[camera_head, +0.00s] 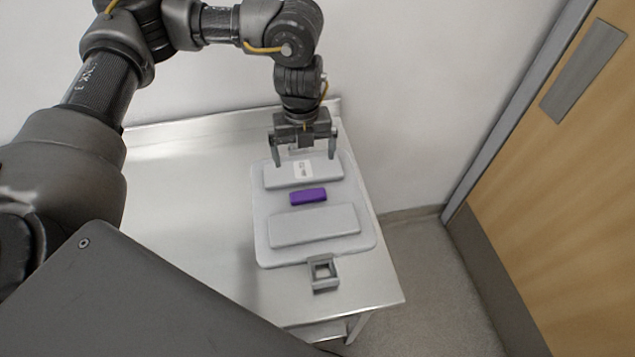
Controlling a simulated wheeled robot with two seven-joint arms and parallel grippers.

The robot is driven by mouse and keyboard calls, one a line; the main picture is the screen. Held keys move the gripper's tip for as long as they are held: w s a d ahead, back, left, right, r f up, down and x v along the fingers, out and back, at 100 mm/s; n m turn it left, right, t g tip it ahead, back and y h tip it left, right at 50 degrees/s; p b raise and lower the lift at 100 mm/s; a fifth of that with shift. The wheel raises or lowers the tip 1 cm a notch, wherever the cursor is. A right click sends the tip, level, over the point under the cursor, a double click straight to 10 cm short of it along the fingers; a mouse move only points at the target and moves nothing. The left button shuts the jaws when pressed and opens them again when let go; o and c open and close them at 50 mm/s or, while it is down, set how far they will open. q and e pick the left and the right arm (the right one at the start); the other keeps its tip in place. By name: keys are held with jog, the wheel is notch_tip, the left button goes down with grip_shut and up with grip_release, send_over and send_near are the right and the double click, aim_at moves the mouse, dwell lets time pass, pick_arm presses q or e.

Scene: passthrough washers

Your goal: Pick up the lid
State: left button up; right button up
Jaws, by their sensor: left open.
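The lid appears to be the pale grey rounded plate (258,215) lying flat on the metal table. It has two raised pads, a purple block (308,195) between them, and a small white label on the far pad. A grey square loop (323,274) sits at its near edge. My left gripper (304,158) is open at the lid's far edge, pointing down, with its fingers spread wide. Something pale shows between the fingers, partly hidden by the gripper. I cannot tell whether the fingers touch the lid. My right gripper is out of view.
The metal table (190,190) is bare to the left of the lid. A white wall stands close behind the table. A wooden door (570,170) is on the right, with grey floor (430,280) between it and the table.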

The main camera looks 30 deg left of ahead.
aim_at(307, 189)
pick_arm(q)
jog(key=s+f, duration=0.2)
jog(key=s, duration=0.1)
jog(key=shift+s+d+f, duration=0.15)
jog(key=shift+f, duration=0.1)
jog(key=shift+w+d+f, duration=0.1)
jog(key=shift+w+f, duration=0.95)
jog(key=shift+f, duration=0.2)
jog(key=shift+f+p, duration=0.45)
notch_tip(307, 189, down, 4)
jog(key=shift+w+d+f+p, duration=0.1)
jog(key=shift+f+p, duration=0.15)
jog(key=shift+p, duration=0.15)
jog(key=shift+r, duration=0.1)
jog(key=shift+c, duration=0.8)
jog(key=c, duration=1.2)
jog(key=shift+c, duration=0.5)
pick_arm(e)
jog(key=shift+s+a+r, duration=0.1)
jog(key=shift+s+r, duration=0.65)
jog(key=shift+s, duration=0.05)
